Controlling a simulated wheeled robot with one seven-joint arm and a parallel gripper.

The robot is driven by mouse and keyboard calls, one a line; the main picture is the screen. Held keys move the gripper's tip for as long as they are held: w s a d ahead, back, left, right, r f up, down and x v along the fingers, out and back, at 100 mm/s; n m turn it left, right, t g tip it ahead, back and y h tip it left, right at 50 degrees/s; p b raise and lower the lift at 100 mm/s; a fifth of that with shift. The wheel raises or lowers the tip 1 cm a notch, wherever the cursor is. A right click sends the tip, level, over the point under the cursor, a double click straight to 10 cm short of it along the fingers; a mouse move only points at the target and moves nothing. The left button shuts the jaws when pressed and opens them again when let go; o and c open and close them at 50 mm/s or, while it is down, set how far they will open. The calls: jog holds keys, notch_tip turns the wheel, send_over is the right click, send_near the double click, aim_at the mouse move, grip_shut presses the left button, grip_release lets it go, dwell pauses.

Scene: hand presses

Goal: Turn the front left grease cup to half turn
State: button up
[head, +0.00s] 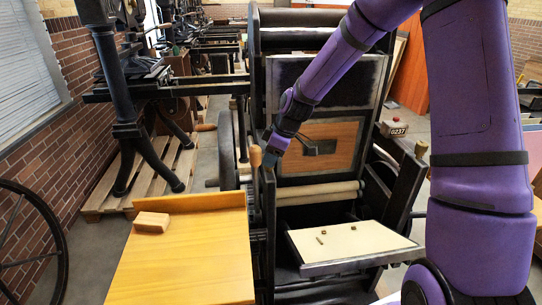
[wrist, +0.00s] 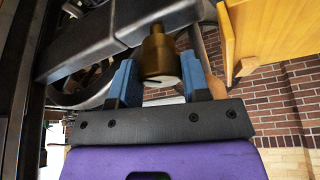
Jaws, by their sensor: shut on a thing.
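The front left grease cup (wrist: 158,52) is a small brass cylinder with a narrower neck, seen close up in the wrist view. It is on a dark metal bar of the press. A pale mark shows at its near end. My gripper (wrist: 160,82) has one blue finger on each side of the cup and is shut on it. In the head view my gripper (head: 273,150) is at the left upright of the press, and the cup is hidden there behind the fingers.
A wooden handle (head: 255,157) stands just left of my gripper. A yellow wooden table (head: 185,260) with a wooden block (head: 152,222) is at the front left. A pale press bed (head: 350,245) with small pieces on it lies to the right.

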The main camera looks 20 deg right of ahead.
jog(key=shift+m+t, duration=0.3)
jog(key=shift+m, duration=0.3)
